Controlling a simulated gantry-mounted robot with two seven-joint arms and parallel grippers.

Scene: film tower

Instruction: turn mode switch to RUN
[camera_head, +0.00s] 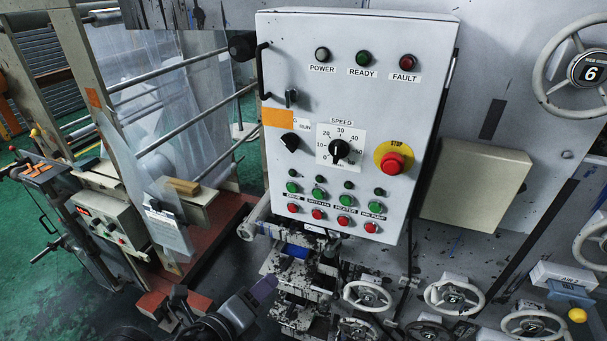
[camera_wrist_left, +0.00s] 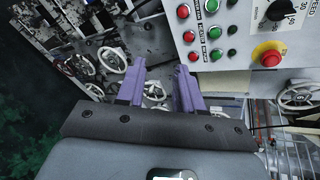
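The mode switch (camera_head: 290,142) is a black knob on the white control panel (camera_head: 385,95) in the head view, left of the speed dial (camera_head: 339,150). A RUN label (camera_head: 305,127) sits at its upper right, and an orange patch (camera_head: 278,118) lies above it. Which way the knob points is hard to tell. My left gripper (camera_head: 262,290) is low in the head view, below the panel and well apart from the switch. In the left wrist view its purple fingers (camera_wrist_left: 159,68) stand apart with nothing between them. The switch is outside that view. My right gripper is not in view.
Green and red push buttons (camera_head: 318,203) line the panel's lower part. A red stop button (camera_head: 392,162) with a yellow ring sticks out at the right. Handwheels (camera_head: 368,297) and machinery lie below the panel. A metal handle (camera_head: 263,70) runs along the panel's upper left edge.

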